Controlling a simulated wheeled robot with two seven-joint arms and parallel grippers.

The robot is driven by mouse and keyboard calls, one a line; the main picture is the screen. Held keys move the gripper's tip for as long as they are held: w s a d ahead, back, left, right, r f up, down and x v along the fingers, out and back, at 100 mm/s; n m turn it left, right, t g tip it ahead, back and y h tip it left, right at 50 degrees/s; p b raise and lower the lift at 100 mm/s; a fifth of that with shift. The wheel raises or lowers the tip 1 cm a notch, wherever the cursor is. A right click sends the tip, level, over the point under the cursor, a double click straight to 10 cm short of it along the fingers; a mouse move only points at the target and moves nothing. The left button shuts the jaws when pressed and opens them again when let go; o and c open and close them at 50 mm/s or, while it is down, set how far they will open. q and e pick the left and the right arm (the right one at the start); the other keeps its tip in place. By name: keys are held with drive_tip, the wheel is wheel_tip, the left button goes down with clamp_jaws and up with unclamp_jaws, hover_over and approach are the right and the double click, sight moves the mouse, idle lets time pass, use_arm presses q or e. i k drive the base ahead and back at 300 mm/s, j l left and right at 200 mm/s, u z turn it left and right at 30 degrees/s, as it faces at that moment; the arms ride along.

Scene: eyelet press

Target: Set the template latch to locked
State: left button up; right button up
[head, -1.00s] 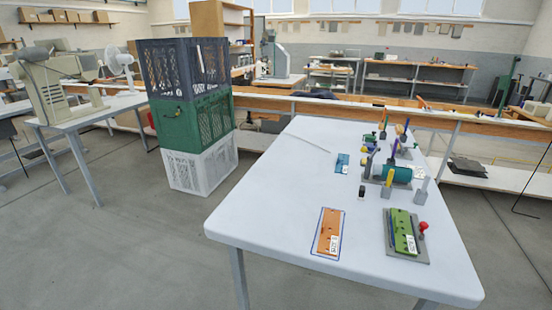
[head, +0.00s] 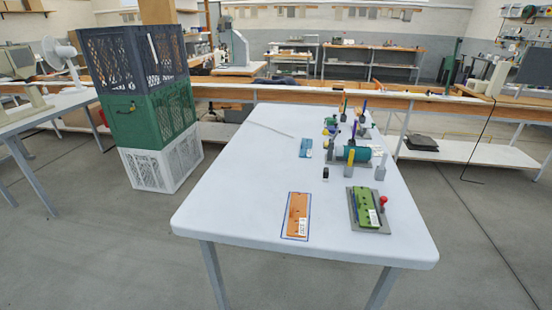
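A green template (head: 366,206) lies on a grey base plate (head: 353,213) near the front right of the white table. A red knob (head: 383,200) stands at the right edge of that plate; it looks like a latch handle, but I cannot tell its setting at this size. An orange template (head: 297,214) with a white label lies inside a blue outline on the table, left of the green one. Neither of my grippers shows in the head view.
The white table (head: 230,210) has clear room on its left half. A teal cylinder device (head: 361,154) and small coloured tools stand behind the green template. A blue piece (head: 306,147) lies mid-table. Stacked crates (head: 160,120) stand left of the table.

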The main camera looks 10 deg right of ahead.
sight(384, 199)
drive_tip(key=l+z, duration=0.1)
drive_tip(key=z, duration=1.05)
drive_tip(key=k+l, duration=0.05)
